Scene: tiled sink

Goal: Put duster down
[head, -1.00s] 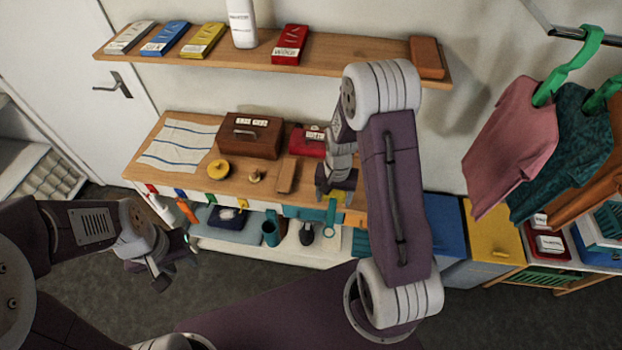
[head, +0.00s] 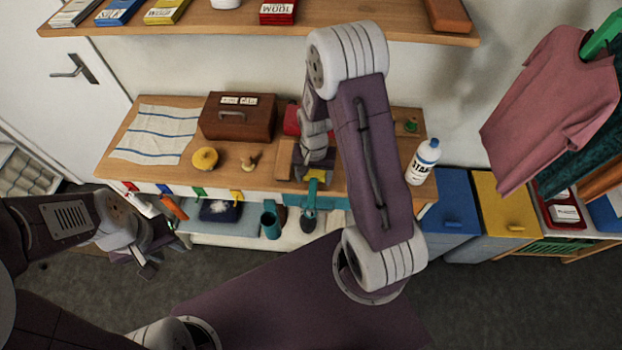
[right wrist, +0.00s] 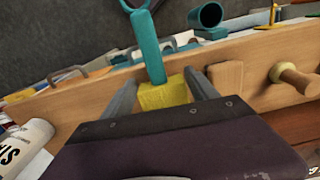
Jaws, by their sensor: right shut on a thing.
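The duster (head: 310,205) has a teal handle with a loop at its end; in the right wrist view its yellow block (right wrist: 163,96) sits between my fingers. My right gripper (head: 308,178) is shut on it at the front edge of the wooden bench top (head: 225,172). The handle points out past the edge, over the lower shelf. My arm partly hides the grip, and I cannot tell whether the yellow block touches the wood. My left gripper (head: 146,262) hangs empty at the left, over the floor; its jaw opening is unclear.
The bench top holds a striped cloth (head: 156,133), a brown case (head: 238,117), a yellow round thing (head: 205,158), a wooden knob (head: 249,162) and, at the right, a white bottle (head: 423,163). A wooden block (head: 285,160) lies beside my right gripper. A wall shelf (head: 350,22) runs above.

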